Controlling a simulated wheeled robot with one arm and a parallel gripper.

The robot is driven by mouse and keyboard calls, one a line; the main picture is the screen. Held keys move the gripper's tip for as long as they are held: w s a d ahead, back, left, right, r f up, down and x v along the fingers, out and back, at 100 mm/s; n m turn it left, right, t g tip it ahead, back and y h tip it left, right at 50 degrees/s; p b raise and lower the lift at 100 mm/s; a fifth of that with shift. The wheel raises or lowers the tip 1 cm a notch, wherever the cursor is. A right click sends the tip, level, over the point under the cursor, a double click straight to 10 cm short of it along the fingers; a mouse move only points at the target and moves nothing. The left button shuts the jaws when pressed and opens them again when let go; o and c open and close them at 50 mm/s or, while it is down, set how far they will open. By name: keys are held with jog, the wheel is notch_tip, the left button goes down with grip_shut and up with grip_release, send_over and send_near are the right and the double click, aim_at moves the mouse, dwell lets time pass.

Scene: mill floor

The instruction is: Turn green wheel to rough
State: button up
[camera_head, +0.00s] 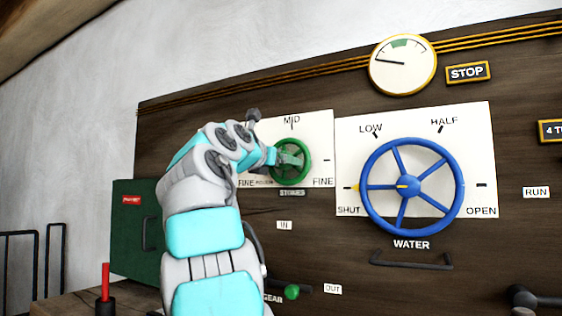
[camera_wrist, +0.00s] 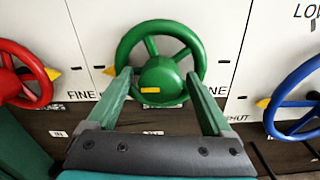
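The green wheel (camera_wrist: 161,78) is centred in the wrist view. Its yellow pointer (camera_wrist: 110,70) is at the left of the rim, close to the left tick on the white plate. The head view shows the green wheel (camera_head: 303,161) under the MID label, with FINE at its lower right and a small, partly covered label at its lower left. My gripper (camera_wrist: 159,76) is open, its two fingers on either side of the green hub with small gaps visible. Contact with the spokes or rim cannot be told.
A red wheel (camera_wrist: 18,75) is close on the left in the wrist view. The blue WATER wheel (camera_head: 410,187) is to the right, its pointer at SHUT. A green-knobbed lever (camera_head: 291,291) sits below. A dark green box (camera_head: 133,228) and red stick (camera_head: 105,281) are at lower left.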

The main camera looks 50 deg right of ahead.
jog(key=shift+a, duration=0.15)
jog(key=shift+v, duration=3.8)
jog(key=shift+s, duration=0.1)
